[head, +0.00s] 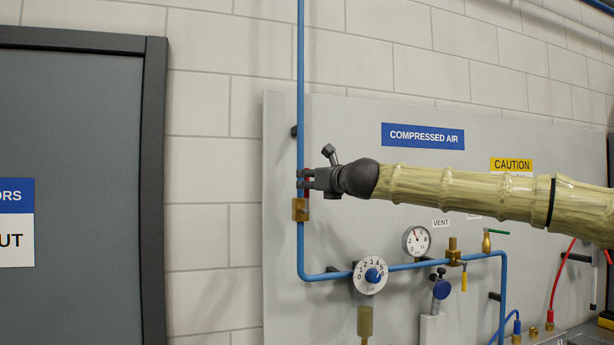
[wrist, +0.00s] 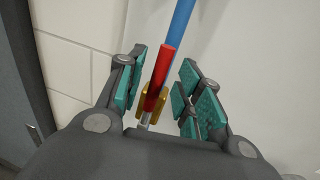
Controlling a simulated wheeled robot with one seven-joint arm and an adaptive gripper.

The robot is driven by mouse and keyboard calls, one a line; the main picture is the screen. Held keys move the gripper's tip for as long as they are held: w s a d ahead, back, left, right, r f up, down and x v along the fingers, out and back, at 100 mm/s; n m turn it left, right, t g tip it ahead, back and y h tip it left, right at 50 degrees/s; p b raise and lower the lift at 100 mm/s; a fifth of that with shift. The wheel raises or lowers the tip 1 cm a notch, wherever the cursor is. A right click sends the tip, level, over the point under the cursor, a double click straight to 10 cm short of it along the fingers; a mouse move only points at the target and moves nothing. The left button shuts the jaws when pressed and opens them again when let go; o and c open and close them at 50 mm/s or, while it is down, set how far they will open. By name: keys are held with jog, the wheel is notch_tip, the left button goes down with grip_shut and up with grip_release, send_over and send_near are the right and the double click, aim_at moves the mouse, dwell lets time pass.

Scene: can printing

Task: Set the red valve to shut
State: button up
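The red valve's brass body (head: 300,210) sits on the vertical blue pipe (head: 300,100) in the head view. Its red handle (head: 307,182) is mostly hidden there behind my gripper (head: 306,179). In the wrist view the red handle (wrist: 160,78) points up from the brass body (wrist: 151,104), roughly in line with the pipe. My gripper (wrist: 163,82) is open, with its teal pads on both sides of the handle. A gap shows on the right; the left pad is close to the handle, and I cannot tell whether it touches.
A grey panel (head: 360,240) carries the piping. Below my arm are a numbered dial with a blue knob (head: 371,275), a pressure gauge (head: 416,240), a yellow-handled valve (head: 464,280) and a green-handled valve (head: 487,241). A dark-framed door (head: 80,200) stands left. White wall lies between.

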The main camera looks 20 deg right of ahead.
jog(key=shift+x, duration=1.05)
grip_shut()
